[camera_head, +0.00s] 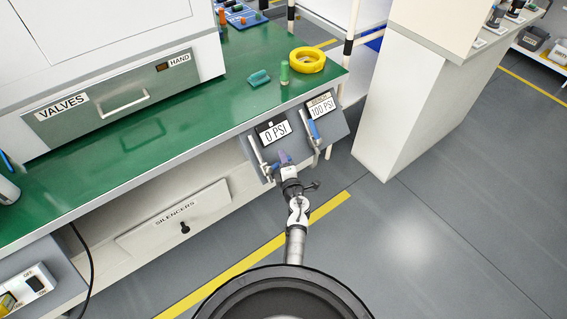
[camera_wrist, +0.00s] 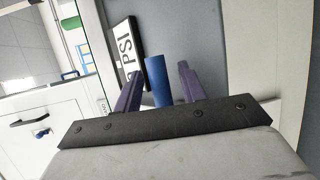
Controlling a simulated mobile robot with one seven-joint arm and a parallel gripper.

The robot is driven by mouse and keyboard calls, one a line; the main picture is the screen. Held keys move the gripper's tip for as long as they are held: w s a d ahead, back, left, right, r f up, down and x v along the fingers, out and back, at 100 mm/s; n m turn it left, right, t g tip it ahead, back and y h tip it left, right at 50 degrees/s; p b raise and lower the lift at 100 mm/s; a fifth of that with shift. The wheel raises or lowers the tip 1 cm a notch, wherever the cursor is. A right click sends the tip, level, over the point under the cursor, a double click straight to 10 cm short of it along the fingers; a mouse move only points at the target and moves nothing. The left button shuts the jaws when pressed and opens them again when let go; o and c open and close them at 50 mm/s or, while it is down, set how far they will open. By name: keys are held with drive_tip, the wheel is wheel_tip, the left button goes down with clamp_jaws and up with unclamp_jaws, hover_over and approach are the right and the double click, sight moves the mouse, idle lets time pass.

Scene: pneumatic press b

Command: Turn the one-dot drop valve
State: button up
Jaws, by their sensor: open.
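A grey panel on the bench front carries two gauges, one reading 0 PSI (camera_head: 273,131) and one reading 100 PSI (camera_head: 321,106). A valve with a blue lever (camera_head: 314,130) hangs below the 100 PSI gauge. My gripper (camera_head: 285,158) is just below the 0 PSI gauge, with its purple fingers toward the panel. In the wrist view my gripper (camera_wrist: 157,88) is open, with a blue handle (camera_wrist: 156,79) between its fingers, beside the PSI gauge (camera_wrist: 128,52). Contact with the handle cannot be told. No dot marks can be made out.
The green bench top (camera_head: 185,125) holds a yellow ring (camera_head: 307,61), a green cylinder (camera_head: 284,72) and a teal part (camera_head: 259,78). A silencers drawer (camera_head: 175,219) is below at left. A white cabinet (camera_head: 400,120) stands at right. Floor beyond it is open.

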sight(263, 146)
clamp_jaws()
